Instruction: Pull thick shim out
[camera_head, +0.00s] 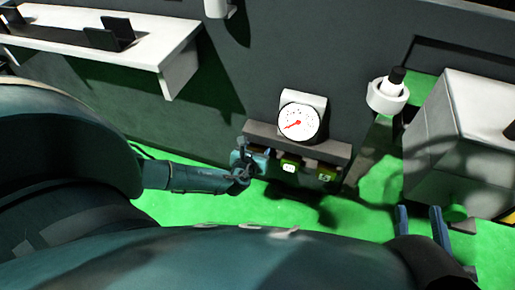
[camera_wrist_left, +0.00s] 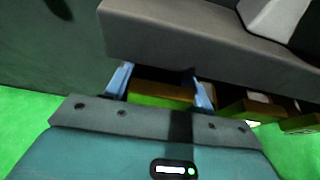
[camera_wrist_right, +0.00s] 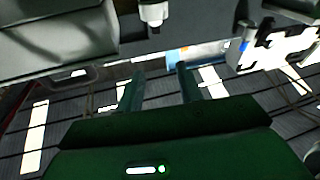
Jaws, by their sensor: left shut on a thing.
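Three green-and-brown shim blocks sit in a row under the grey ledge (camera_head: 300,148) below the gauge: a middle one (camera_head: 289,165), a right one (camera_head: 325,174), and a left one, mostly hidden in the head view. My left gripper (camera_head: 259,160) is at the left block. In the left wrist view its blue fingers stand on both sides of that block (camera_wrist_left: 160,96), shut on it, with the ledge just above. I cannot tell from the pictures which block is the thick one. My right gripper (camera_head: 422,212) is open and empty, apart from the blocks; its spread fingers also show in the right wrist view (camera_wrist_right: 160,84).
A round gauge (camera_head: 299,123) with a red needle stands above the ledge. A white shelf (camera_head: 165,45) is at upper left. A white cylinder with a black top (camera_head: 388,95) and a grey box (camera_head: 445,125) are at right. Green floor lies below.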

